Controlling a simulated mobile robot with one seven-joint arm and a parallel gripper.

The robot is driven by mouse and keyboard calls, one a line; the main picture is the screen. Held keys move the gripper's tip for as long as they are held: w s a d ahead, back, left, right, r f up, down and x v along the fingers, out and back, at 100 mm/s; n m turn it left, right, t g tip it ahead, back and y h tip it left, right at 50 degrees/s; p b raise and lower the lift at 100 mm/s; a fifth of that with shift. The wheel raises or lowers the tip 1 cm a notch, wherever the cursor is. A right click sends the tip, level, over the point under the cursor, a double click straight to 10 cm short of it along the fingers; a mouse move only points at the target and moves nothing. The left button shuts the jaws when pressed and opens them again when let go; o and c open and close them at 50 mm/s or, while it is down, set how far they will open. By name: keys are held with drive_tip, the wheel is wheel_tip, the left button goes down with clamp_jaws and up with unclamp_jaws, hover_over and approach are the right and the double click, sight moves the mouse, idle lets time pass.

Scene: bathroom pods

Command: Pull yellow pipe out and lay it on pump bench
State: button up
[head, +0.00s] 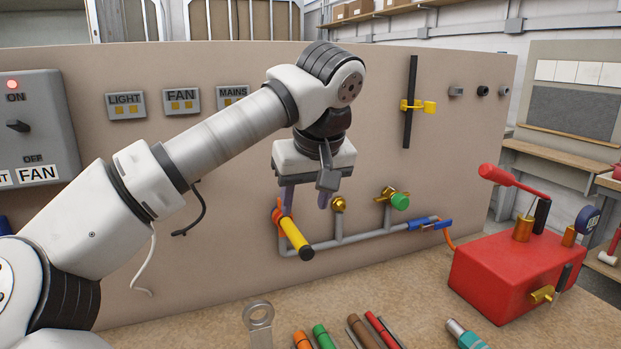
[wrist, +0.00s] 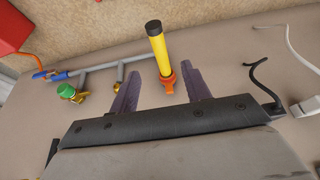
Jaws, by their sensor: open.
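The yellow pipe (head: 296,238) has a black end cap and sticks out from an orange collar (head: 277,214) on the upright panel, at the left end of the grey pipework. My gripper (head: 306,200) is open in front of the panel, just above the pipe. In the wrist view the yellow pipe (wrist: 159,57) and its orange collar (wrist: 167,86) lie close to the right finger, between my two fingers (wrist: 160,92). I cannot tell whether a finger touches it. The bench top (head: 205,325) lies below the panel.
A red pump (head: 505,275) with a raised handle stands at the right of the bench. Several coloured tools and a ring spanner (head: 258,318) lie at the front. A green-knobbed valve (head: 399,201) and a brass fitting (head: 339,204) project right of the pipe. Bare bench lies left of the spanner.

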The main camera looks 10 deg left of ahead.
sight(299, 237)
drive_tip(key=x, duration=0.9)
drive_tip(key=shift+w+f+p, duration=0.1)
drive_tip(key=shift+f+p, duration=0.05)
drive_tip(key=shift+p, duration=0.2)
clamp_jaws()
drive_tip(key=shift+s+d, duration=0.5)
drive_tip(key=shift+s, duration=0.15)
idle(0.9)
drive_tip(key=shift+s+d+b, duration=0.2)
drive_tip(key=shift+s+d, duration=0.2)
drive_tip(key=shift+s, duration=0.25)
drive_tip(key=shift+s+d+b, duration=0.2)
drive_tip(key=shift+s+d, duration=0.2)
drive_tip(key=shift+s, duration=0.2)
